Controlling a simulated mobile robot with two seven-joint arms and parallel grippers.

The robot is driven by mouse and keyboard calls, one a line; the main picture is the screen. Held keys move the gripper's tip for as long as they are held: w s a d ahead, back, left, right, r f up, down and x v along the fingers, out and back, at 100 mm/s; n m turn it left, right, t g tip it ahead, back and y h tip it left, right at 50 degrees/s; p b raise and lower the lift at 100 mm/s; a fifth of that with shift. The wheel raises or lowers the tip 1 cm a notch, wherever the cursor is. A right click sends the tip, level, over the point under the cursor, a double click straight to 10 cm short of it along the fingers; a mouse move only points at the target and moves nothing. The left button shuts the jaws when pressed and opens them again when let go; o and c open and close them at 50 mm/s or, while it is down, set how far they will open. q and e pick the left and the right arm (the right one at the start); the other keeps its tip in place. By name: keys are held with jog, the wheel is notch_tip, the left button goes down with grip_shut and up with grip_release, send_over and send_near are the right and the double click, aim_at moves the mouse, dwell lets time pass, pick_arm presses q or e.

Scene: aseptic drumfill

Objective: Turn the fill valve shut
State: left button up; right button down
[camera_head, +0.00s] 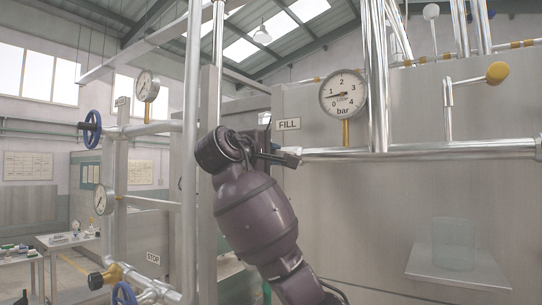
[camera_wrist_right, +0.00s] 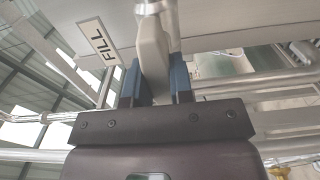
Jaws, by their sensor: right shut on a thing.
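The FILL sign (camera_head: 289,125) is on the steel panel, and it also shows in the right wrist view (camera_wrist_right: 105,45). My right gripper (camera_head: 284,156) is just below and left of that sign, at the left end of a horizontal steel pipe (camera_head: 420,151). In the right wrist view my right gripper (camera_wrist_right: 157,82) has its two blue fingers on either side of a pale grey valve handle (camera_wrist_right: 153,48), and is shut on it. The handle runs up to a rounded metal stem. In the head view the arm and gripper largely hide the valve. My left gripper is in neither view.
A pressure gauge (camera_head: 343,93) stands above the pipe. A yellow-knobbed lever (camera_head: 497,73) is at the upper right. A glass vessel (camera_head: 454,243) stands on a steel shelf (camera_head: 420,262). Blue handwheels (camera_head: 92,130) and upright pipes are at the left.

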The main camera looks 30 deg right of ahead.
pick_arm(q)
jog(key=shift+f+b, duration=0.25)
jog(key=shift+b, duration=0.05)
pick_arm(e)
jog(key=shift+f+m, duration=0.1)
jog(key=shift+m, duration=0.2)
jog(key=shift+f+m+b, duration=0.1)
jog(key=shift+m+b, duration=0.65)
jog(key=shift+m, duration=0.15)
jog(key=shift+m+b, duration=0.5)
jog(key=shift+m, duration=0.4)
jog(key=m+b, duration=0.1)
jog(key=m, duration=0.2)
jog(key=shift+m, duration=0.3)
jog(key=m+b, duration=0.1)
jog(key=m, duration=0.4)
jog(key=shift+m, duration=0.3)
jog(key=m, duration=0.2)
jog(key=shift+m, duration=0.4)
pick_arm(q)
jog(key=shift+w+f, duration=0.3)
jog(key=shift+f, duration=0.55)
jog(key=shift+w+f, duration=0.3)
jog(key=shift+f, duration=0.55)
pick_arm(e)
jog(key=shift+m, duration=0.8)
